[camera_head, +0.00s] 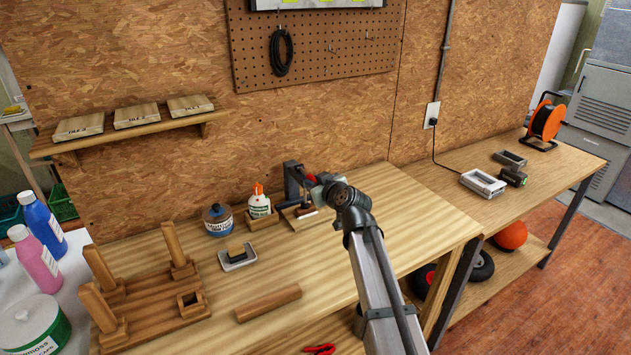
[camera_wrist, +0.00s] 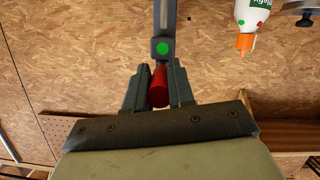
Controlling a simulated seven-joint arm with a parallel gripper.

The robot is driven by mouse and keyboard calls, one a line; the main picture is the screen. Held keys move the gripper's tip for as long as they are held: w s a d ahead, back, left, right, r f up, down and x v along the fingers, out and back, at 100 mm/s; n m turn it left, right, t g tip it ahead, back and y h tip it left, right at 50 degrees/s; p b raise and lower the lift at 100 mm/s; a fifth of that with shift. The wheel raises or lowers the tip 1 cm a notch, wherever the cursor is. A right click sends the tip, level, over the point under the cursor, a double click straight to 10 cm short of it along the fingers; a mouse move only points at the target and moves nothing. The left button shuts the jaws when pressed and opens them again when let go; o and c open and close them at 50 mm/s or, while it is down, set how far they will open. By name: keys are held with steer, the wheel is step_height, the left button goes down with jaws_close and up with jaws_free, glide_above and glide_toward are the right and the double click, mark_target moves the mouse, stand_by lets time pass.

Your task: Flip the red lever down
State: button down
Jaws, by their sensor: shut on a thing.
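The red lever (camera_wrist: 158,88) shows in the wrist view as a red grip at the end of a grey metal bar with a green dot. My gripper (camera_wrist: 157,78) is shut on the red grip, with one dark finger on each side of it. In the head view my gripper (camera_head: 308,181) is at the lever stand (camera_head: 290,180), a dark upright post at the back of the workbench. A bit of red shows there beside the gripper. My arm and gripper hide most of the lever in the head view, so its exact angle is hard to tell.
A white glue bottle (camera_head: 259,203) and a blue jar (camera_head: 217,219) stand left of the lever stand. A wooden peg rack (camera_head: 150,290) and a loose wooden bar (camera_head: 268,303) lie nearer on the workbench. A shelf (camera_head: 130,133) hangs on the back wall.

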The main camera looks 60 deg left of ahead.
steer(key=shift+a, duration=0.15)
stand_by(0.3)
steer(key=c, duration=1)
jaws_free()
steer(key=shift+o, duration=0.2)
steer(key=v, duration=1.4)
steer(key=shift+f, duration=0.2)
